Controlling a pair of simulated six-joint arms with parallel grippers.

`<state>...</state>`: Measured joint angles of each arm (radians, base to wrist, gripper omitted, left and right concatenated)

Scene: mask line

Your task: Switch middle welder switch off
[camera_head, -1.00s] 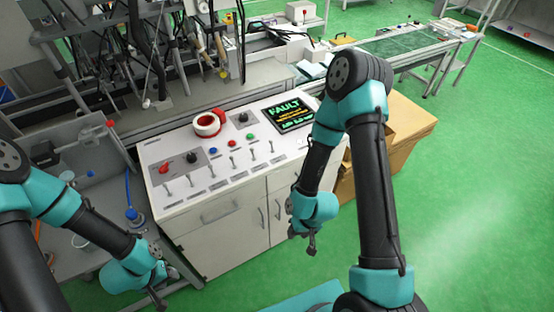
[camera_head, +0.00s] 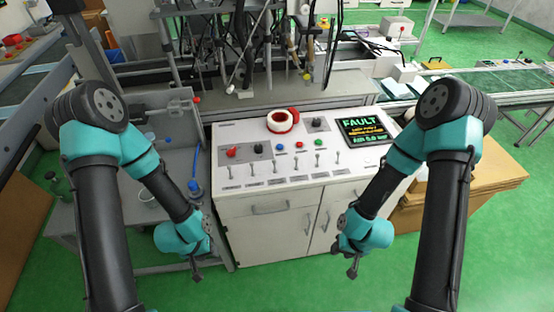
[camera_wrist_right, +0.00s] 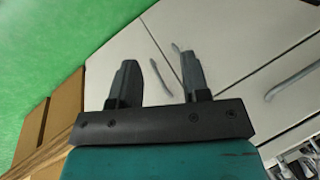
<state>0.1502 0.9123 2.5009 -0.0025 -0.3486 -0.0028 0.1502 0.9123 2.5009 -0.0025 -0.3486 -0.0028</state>
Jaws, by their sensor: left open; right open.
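A white control panel (camera_head: 352,170) stands in front of me, with a row of several small metal toggle switches along its front part. A middle toggle switch (camera_head: 296,163) stands in this row, with a small label below it. The levers are too small to tell which way each is set. My left gripper (camera_head: 197,274) is open and empty, low in front of the cabinet's left side. My right gripper (camera_head: 352,271) is open and empty, low in front of the cabinet doors. In the right wrist view, its spread fingers (camera_wrist_right: 158,75) face the white doors and a handle.
A tape roll (camera_head: 280,121), red and black knobs, coloured buttons and a screen reading FAULT (camera_head: 366,131) are on the panel. Cardboard boxes (camera_head: 460,185) stand to the right.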

